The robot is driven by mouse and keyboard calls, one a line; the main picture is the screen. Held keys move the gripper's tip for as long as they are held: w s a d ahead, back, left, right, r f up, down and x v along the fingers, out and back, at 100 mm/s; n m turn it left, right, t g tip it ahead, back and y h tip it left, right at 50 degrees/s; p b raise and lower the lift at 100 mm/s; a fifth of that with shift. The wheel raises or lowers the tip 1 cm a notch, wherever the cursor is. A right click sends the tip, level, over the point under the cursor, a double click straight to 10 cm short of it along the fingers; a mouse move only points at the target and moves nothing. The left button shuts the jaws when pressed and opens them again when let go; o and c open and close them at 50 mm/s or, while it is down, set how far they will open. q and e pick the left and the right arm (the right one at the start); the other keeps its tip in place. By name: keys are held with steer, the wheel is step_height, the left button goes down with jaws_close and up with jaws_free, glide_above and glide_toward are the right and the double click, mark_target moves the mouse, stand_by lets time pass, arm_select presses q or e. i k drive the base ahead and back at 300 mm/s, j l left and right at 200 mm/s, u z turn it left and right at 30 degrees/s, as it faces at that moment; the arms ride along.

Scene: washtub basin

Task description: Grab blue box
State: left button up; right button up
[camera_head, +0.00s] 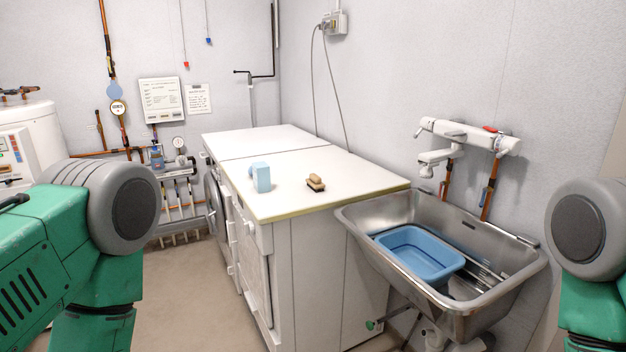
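A small light blue box (263,182) stands on the white countertop, near its left front edge. A rounded blue part shows at its upper left. A blue plastic tub (418,256) sits in the metal sink at the right. My green and grey arm links show at the far left and far right of the view. Both grippers are out of view, so their state and any contact are hidden.
A brown and black brush (316,183) lies on the white countertop (290,198), right of the box. The metal sink (474,312) with a wall tap (468,136) adjoins the counter's right end. Pipes and a white tank (32,135) stand at the left. The floor before the counter is clear.

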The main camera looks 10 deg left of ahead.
mark_target(261, 170)
steer(key=u, duration=0.5)
steer(key=z, duration=0.65)
steer(key=i+j+z, duration=0.2)
steer(key=j+z, duration=0.3)
steer(key=i+j+z, duration=0.1)
steer(key=j+z, duration=0.35)
steer(key=j, duration=0.15)
steer(key=j+z, duration=0.5)
steer(key=i+j, duration=0.05)
steer(key=j, duration=0.05)
